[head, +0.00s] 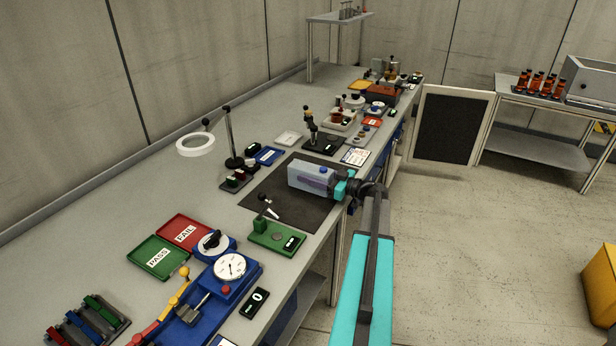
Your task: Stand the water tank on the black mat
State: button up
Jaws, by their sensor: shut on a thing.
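The water tank (308,178) is a pale blue-grey box with a purple patch on its near side and a blue cap on top at the right. It is over the black mat (288,216), towards the mat's far right part. I cannot tell whether its base touches the mat. My gripper (340,187) comes in from the right and is shut on the tank's right end. The fingertips are partly hidden by the wrist and the tank.
A green block with a lever (275,237) stands at the mat's near edge. A dark stand (318,141) is behind. The mat's middle is clear.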

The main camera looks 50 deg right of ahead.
aim_at(331, 180)
jog(key=o, duration=1.7)
jog(key=shift+f, duration=0.1)
jog(key=shift+c, duration=0.2)
jog(key=b+v, duration=0.2)
jog(key=v, duration=1)
jog(key=shift+b, duration=0.4)
